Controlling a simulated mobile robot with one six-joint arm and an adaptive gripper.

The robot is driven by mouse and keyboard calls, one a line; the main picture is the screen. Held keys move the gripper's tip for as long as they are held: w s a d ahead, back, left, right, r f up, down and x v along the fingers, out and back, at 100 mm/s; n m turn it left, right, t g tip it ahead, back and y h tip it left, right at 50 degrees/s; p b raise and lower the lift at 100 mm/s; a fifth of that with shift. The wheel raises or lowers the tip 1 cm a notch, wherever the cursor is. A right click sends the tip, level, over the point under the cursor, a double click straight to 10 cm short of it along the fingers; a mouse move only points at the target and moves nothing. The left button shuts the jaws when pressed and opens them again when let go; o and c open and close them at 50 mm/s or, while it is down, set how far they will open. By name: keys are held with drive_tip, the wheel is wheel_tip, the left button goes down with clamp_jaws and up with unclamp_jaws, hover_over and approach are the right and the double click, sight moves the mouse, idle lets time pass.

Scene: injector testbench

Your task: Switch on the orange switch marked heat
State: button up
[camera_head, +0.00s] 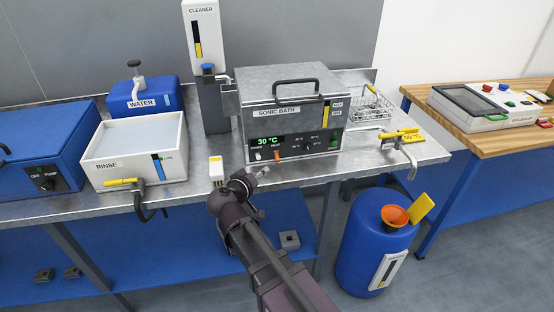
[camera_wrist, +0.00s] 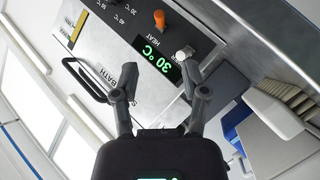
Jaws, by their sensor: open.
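The sonic bath (camera_head: 285,115) is a metal box with a black front panel and a green display reading 30 °C. The orange switch (camera_head: 278,155) sits on that panel, right of a white switch (camera_head: 257,156). In the wrist view the orange switch (camera_wrist: 159,19) is at the top by the word HEAT, and the white switch (camera_wrist: 183,53) is closer to my fingers. My gripper (camera_head: 260,172) is open and empty, in front of and below the panel's left part. Its fingers also show in the wrist view (camera_wrist: 158,82), apart from the orange switch.
A small white and yellow item (camera_head: 216,169) stands left of my gripper. The rinse tub (camera_head: 137,155) with a yellow-handled tap is further left. The cleaner dispenser (camera_head: 205,50) stands behind. A yellow-handled drain tap (camera_head: 399,136) is right of the bath. A blue drum (camera_head: 375,245) stands on the floor.

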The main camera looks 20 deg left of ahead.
sight(277, 157)
drive_tip(key=b+x, duration=0.4)
drive_tip(key=x, duration=1)
drive_tip(key=shift+s, duration=0.1)
clamp_jaws()
